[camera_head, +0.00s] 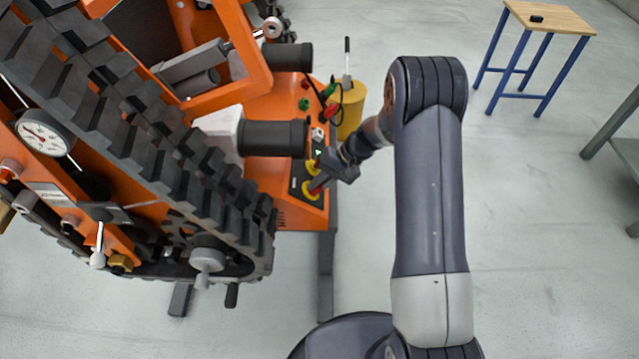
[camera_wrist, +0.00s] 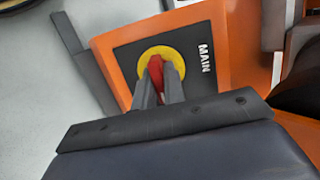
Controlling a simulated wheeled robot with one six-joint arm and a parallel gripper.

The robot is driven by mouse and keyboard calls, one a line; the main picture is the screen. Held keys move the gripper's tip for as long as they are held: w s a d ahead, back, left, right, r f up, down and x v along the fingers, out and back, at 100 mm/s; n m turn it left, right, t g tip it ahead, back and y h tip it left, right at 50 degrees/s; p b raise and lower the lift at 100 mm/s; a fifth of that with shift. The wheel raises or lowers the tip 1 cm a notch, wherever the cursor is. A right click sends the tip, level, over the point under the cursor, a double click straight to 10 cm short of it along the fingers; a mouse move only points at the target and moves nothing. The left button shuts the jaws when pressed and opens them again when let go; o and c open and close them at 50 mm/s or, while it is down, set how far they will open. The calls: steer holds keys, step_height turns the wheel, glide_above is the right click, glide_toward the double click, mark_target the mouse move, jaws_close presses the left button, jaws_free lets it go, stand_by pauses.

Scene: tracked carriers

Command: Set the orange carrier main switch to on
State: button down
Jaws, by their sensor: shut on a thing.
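The orange carrier (camera_head: 301,216) stands at the left in the head view, with its black track toward me. Its main switch is a red handle (camera_wrist: 156,70) on a yellow disc (camera_wrist: 181,56), set in a black plate (camera_wrist: 126,57) lettered MAIN. In the head view the switch's yellow disc (camera_head: 308,195) shows low on the orange end panel. My gripper (camera_wrist: 160,79) is shut on the red handle, one finger on each side. In the head view my gripper (camera_head: 317,185) reaches the panel from the right. The fingers hide part of the handle, and I cannot read any on or off marks.
A second yellow disc (camera_head: 310,167) lies just above the switch. Black cylinders (camera_head: 272,138) stick out from the carrier close to my gripper. A yellow drum (camera_head: 350,108) with a lever stands behind. A wooden-topped table (camera_head: 553,18) is far right; the floor between is clear.

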stand_by(0.4)
steer(key=c, duration=1.5)
jaws_free()
steer(key=p+v, duration=0.1)
steer(key=v, duration=0.9)
steer(key=shift+w+d+r, duration=0.1)
steer(key=shift+d+r, duration=0.15)
steer(key=shift+r, duration=0.05)
steer(key=b+x, duration=0.1)
steer(key=x, duration=1)
steer(key=shift+r+n, duration=0.1)
steer(key=shift+n, duration=0.2)
